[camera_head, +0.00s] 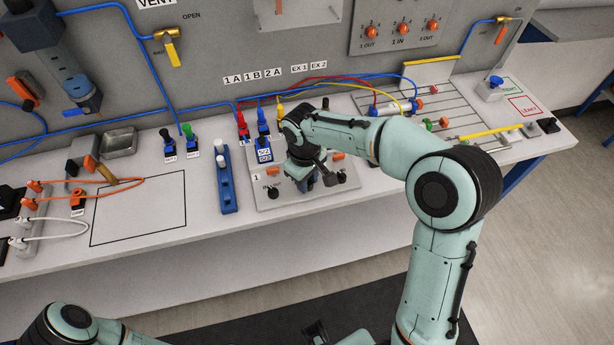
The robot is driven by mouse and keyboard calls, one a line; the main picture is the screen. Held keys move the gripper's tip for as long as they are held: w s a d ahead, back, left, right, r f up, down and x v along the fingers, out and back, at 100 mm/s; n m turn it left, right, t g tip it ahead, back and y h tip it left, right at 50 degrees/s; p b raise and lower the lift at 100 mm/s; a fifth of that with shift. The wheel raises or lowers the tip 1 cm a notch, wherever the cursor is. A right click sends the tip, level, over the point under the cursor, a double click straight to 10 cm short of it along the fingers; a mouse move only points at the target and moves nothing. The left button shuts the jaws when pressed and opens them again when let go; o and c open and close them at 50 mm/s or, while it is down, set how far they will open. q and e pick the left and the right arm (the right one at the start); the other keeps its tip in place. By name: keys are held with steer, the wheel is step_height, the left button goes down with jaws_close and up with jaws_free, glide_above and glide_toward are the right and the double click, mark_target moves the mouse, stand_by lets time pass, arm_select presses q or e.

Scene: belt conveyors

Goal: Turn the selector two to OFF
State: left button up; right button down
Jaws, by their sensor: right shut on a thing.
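A grey selector panel (270,210) lies on the bench, with a "1" label at its left. A black knob (272,192) shows at its left and another black knob (343,192) at its right. My right gripper (311,183) points down over the middle of the panel, between these knobs. It is shut on a selector there, which I take to be selector two; the hand hides most of it and its pointer direction.
A blue holder (228,190) with white-topped parts stands left of the panel. A cylinder rack (455,125) is to the right. The outlined square (140,210) at left is mostly clear.

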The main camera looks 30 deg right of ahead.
arm_select(q)
steer(key=shift+w+r, duration=0.1)
steer(key=shift+r, duration=0.15)
arm_select(e)
steer(key=shift+n, duration=0.8)
steer(key=c, duration=0.8)
jaws_free()
steer(key=shift+c, duration=0.2)
arm_select(q)
steer(key=shift+w+r+p, duration=0.3)
steer(key=shift+r+p, duration=0.25)
steer(key=shift+w+r+p, duration=0.3)
steer(key=shift+r+p, duration=0.2)
steer(key=shift+r, duration=0.05)
arm_select(e)
step_height(320, 180, up, 13)
steer(key=shift+s+a+r, duration=0.15)
steer(key=shift+s+a, duration=0.1)
steer(key=shift+a, duration=0.15)
